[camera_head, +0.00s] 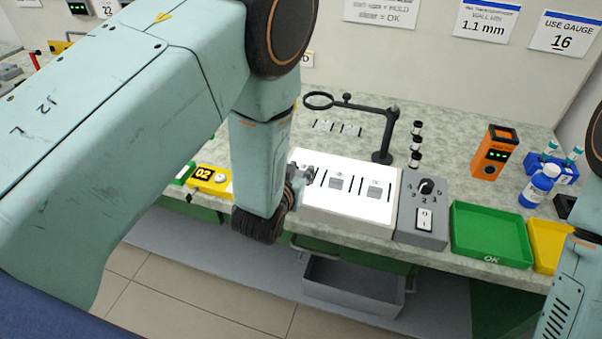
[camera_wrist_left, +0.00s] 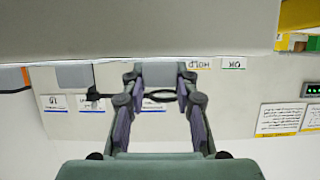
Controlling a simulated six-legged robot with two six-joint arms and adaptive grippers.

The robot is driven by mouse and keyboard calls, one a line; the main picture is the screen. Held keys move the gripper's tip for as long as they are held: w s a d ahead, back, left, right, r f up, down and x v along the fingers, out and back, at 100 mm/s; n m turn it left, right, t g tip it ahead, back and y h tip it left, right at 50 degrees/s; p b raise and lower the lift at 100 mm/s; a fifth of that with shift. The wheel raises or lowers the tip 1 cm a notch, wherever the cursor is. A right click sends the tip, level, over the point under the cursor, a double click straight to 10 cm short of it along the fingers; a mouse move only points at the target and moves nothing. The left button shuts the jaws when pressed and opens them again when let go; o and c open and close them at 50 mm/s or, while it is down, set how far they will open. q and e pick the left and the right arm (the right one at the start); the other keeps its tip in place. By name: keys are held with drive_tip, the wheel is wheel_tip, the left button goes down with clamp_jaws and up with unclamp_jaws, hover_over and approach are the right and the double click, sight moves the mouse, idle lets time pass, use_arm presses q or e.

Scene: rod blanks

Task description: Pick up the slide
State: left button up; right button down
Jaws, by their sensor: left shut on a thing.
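The white lit box (camera_head: 345,208) stands on the speckled bench in the head view. Two grey slides, one in the middle (camera_head: 339,183) and one at the right (camera_head: 375,192), lie on it between black strips. My left gripper (camera_head: 308,174) is at the left end of the box, its fingers low over the top and partly hidden by my wrist. In the left wrist view, the fingers (camera_wrist_left: 160,78) are closed on both sides of a grey flat slide (camera_wrist_left: 160,72). My right gripper is outside the picture.
A grey dial box (camera_head: 423,213) adjoins the lit box, then a green tray (camera_head: 490,234) and yellow tray (camera_head: 549,244). A magnifier stand (camera_head: 382,157) rises behind. An orange device (camera_head: 494,152) and blue bottle (camera_head: 538,187) stand right. A grey bin (camera_head: 353,286) is below.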

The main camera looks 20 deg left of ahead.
use_arm(q)
drive_tip(key=c, duration=0.4)
drive_tip(key=shift+r, duration=0.15)
